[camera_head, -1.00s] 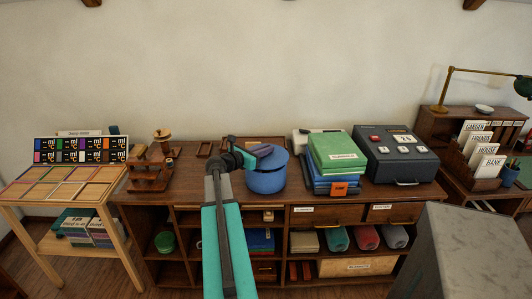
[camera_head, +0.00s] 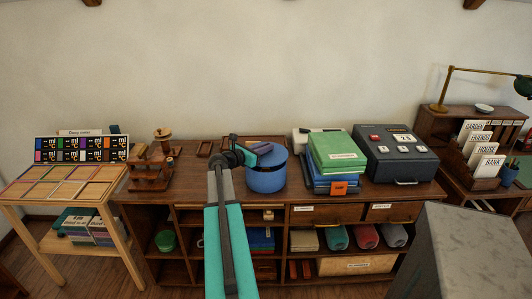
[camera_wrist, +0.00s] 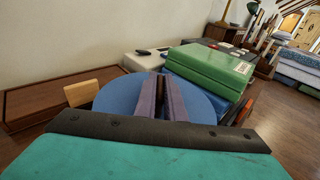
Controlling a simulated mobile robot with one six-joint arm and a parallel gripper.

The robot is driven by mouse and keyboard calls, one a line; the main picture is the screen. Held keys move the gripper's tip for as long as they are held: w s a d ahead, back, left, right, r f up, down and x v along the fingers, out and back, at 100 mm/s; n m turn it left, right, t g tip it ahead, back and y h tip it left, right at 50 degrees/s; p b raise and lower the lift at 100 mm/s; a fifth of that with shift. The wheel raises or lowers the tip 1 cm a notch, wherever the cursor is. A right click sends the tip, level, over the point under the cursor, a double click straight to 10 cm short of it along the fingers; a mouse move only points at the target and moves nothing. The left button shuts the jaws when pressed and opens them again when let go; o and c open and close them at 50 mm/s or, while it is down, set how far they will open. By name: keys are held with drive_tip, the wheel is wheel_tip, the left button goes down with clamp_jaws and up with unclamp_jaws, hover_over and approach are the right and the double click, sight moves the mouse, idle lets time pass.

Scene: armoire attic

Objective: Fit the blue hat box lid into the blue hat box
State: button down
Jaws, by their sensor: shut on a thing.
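The blue hat box (camera_head: 266,181) stands upright on top of the wooden cabinet, left of the green and blue box stack. My gripper (camera_head: 262,148) reaches over its top from the left. In the wrist view, the mauve fingers of my gripper (camera_wrist: 168,88) are close together over a round blue disc, the blue hat box lid (camera_wrist: 122,94). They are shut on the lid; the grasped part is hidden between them. The box wall is hidden in the wrist view.
Green boxes (camera_head: 338,152) on blue ones stand close to the right, with a dark grey calendar case (camera_head: 399,160) beyond. A wooden stand (camera_head: 152,176) is at the cabinet's left end. The cabinet top (camera_head: 200,182) left of the hat box is mostly clear.

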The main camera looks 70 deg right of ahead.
drive_tip(key=shift+f, duration=1.15)
drive_tip(key=c, duration=1.8)
unclamp_jaws()
drive_tip(key=shift+c, duration=0.2)
drive_tip(key=shift+w+a, duration=0.1)
drive_tip(key=shift+a, duration=0.05)
drive_tip(key=b+v, duration=0.2)
drive_tip(key=v, duration=0.9)
drive_tip(key=shift+a, duration=0.35)
drive_tip(key=shift+w, duration=0.15)
